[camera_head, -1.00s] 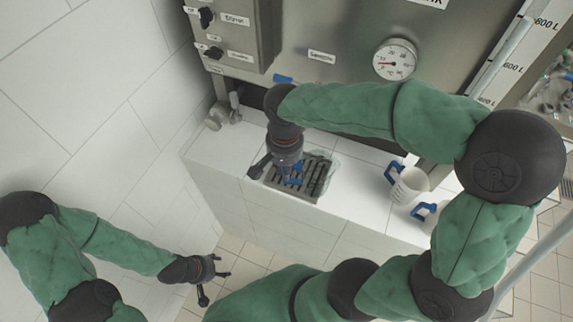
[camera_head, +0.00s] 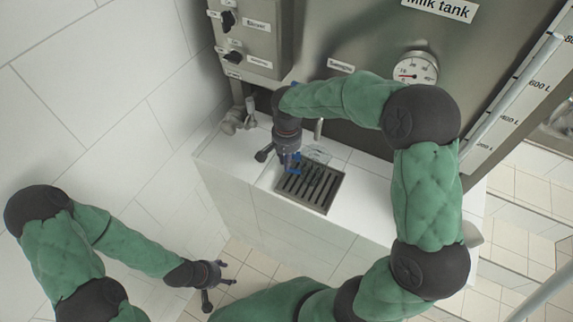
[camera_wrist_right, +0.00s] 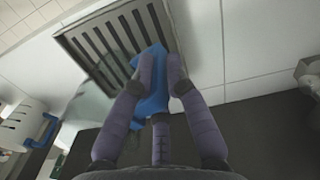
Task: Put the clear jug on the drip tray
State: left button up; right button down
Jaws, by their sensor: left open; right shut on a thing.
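My right gripper (camera_head: 292,160) is shut on the blue handle (camera_wrist_right: 152,85) of the clear jug (camera_head: 318,154). The jug is see-through and faint, and its outline is hard to make out. In the head view it shows at the back edge of the dark slotted drip tray (camera_head: 330,198). In the right wrist view the clear jug (camera_wrist_right: 88,104) overlaps a corner of the drip tray (camera_wrist_right: 76,48). I cannot tell whether its base touches anything. My left gripper (camera_head: 216,284) is open and empty, low in front of the counter.
The drip tray lies in the white tiled counter (camera_head: 235,160) below the steel milk tank (camera_head: 330,30). A pipe fitting (camera_head: 232,121) stands at the back left. A white vessel with a blue handle (camera_wrist_right: 14,122) shows in the wrist view.

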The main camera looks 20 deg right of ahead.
jog(key=shift+w+f, duration=0.1)
jog(key=shift+f, duration=1.5)
jog(key=shift+f+b, duration=0.15)
jog(key=shift+b, duration=0.15)
jog(key=c, duration=1.2)
grip_release()
jog(key=shift+c, duration=0.2)
jog(key=shift+r, duration=0.35)
notch_tip(320, 180, up, 12)
jog(key=shift+w+f+p, duration=0.1)
jog(key=shift+f+p, duration=0.05)
jog(key=shift+p, duration=0.8)
